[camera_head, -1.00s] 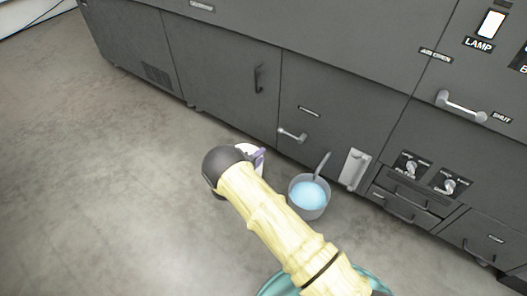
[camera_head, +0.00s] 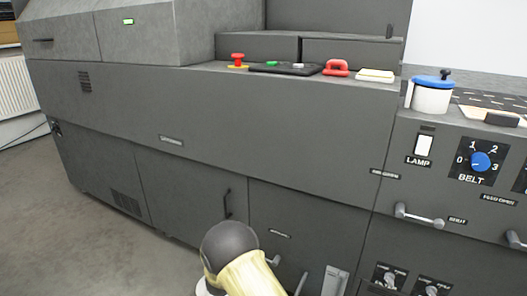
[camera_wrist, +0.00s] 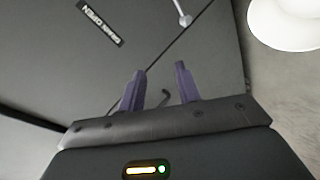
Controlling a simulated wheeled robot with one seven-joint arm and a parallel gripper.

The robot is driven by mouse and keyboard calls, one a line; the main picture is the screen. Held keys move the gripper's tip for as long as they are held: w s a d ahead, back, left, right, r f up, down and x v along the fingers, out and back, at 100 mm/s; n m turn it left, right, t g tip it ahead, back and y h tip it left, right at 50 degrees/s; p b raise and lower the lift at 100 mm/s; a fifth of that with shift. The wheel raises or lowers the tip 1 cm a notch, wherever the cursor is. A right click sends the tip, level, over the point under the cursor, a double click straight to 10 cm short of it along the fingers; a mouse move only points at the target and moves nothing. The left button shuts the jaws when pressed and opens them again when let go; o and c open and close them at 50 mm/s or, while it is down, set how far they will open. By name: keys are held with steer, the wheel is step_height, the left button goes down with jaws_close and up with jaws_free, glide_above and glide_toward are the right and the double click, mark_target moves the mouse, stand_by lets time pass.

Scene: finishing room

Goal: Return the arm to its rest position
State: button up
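My arm in its cream sleeve enters the head view from the bottom edge and ends in a dark rounded joint, with the gripper hidden beyond it. In the wrist view my gripper (camera_wrist: 161,76) shows two purple fingers standing apart with nothing between them. I cannot tell how far the fingers are from that front.
The grey machine (camera_head: 290,145) fills most of the head view. On it are a red button (camera_head: 237,58), a red handle (camera_head: 336,67), a blue-lidded white pot (camera_head: 432,95) and a belt knob (camera_head: 481,162). Bar handles (camera_head: 418,217) stick out. Bare floor (camera_head: 50,215) lies at left.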

steer(key=s+d+r+m+g+y+p, duration=0.2)
steer(key=s+d+r, duration=0.2)
steer(key=d+r, duration=0.3)
steer(key=s+d+r+m+g+y+p, duration=0.25)
steer(key=s+d+r, duration=0.2)
steer(key=r, duration=0.55)
steer(key=s+d+r+m+g+p, duration=0.1)
steer(key=s+d+r+m+g, duration=0.2)
steer(key=s, duration=0.5)
steer(key=s+d+r+h+p, duration=0.1)
steer(key=s+d+r, duration=0.2)
steer(key=s+d, duration=0.3)
steer(key=s+d+r+m+g+p, duration=0.1)
steer(key=s+d+r+m+g, duration=0.15)
steer(key=s, duration=0.65)
step_height(320, 180, up, 37)
steer(key=p, duration=3.7)
steer(key=shift+w+a+r+n+t, duration=0.15)
steer(key=shift+a+r+n+t, duration=0.05)
steer(key=shift+n+t, duration=0.1)
